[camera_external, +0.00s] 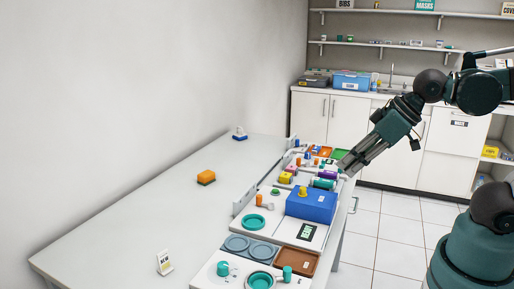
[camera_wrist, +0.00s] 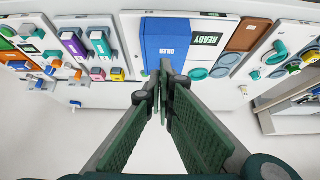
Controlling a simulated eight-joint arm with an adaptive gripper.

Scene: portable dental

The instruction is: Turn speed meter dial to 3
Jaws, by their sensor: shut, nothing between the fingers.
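My gripper (camera_external: 349,165) is shut and empty, above the right edge of the table near its far half. In the wrist view its fingertips (camera_wrist: 160,80) meet in front of the lower edge of a blue box marked OILER (camera_wrist: 165,43). I cannot tell for sure which part is the speed meter dial, and no number 3 is readable. A purple device (camera_wrist: 73,45) and a teal device (camera_wrist: 100,43) lie left of the blue box, with small coloured parts below them.
A dark READY display (camera_wrist: 207,39) and a brown tray (camera_wrist: 247,35) are right of the blue box. Teal dishes (camera_external: 253,222) and cups stand at the table's near end.

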